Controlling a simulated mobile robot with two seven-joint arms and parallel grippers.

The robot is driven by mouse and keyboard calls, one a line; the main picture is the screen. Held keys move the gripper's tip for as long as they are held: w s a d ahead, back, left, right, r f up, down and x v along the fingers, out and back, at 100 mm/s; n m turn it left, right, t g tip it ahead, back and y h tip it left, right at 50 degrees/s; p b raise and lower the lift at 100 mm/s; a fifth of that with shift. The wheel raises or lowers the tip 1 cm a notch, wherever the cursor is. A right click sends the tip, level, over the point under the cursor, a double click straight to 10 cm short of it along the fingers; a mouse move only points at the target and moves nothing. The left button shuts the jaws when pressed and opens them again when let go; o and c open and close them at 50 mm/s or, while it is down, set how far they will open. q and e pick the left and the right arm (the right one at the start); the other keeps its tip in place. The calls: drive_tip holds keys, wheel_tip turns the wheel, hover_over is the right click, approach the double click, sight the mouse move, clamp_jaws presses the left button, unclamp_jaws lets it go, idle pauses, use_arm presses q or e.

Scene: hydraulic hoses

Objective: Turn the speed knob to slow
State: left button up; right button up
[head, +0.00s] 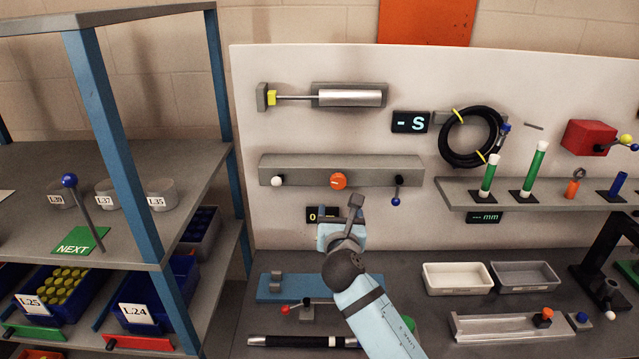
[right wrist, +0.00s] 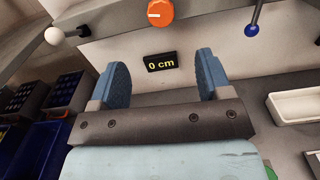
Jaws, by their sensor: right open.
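The orange speed knob (head: 338,181) sits on the grey bar (head: 300,165) on the white panel. It also shows at the top of the right wrist view (right wrist: 160,10), with a pale mark across its face. My right gripper (head: 352,207) is below the knob and a little to its right, apart from it. In the right wrist view its two blue fingers (right wrist: 160,75) are spread with nothing between them, and the knob lies beyond their tips. My left gripper is not in view.
A white-ball lever (head: 278,180) and a blue-ball lever (head: 397,190) flank the knob. A "0 cm" display (right wrist: 162,62) is below it. A cylinder (head: 350,97) is above. A shelf rack (head: 130,150) stands left; trays (head: 455,279) lie on the bench at right.

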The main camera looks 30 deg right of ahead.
sight(338, 184)
drive_tip(key=p+x, duration=0.1)
drive_tip(key=x, duration=1)
drive_tip(key=shift+w+p, duration=0.1)
drive_tip(key=shift+p, duration=0.25)
drive_tip(key=shift+x, duration=0.85)
drive_tip(key=c, duration=0.7)
drive_tip(key=shift+c, duration=1.1)
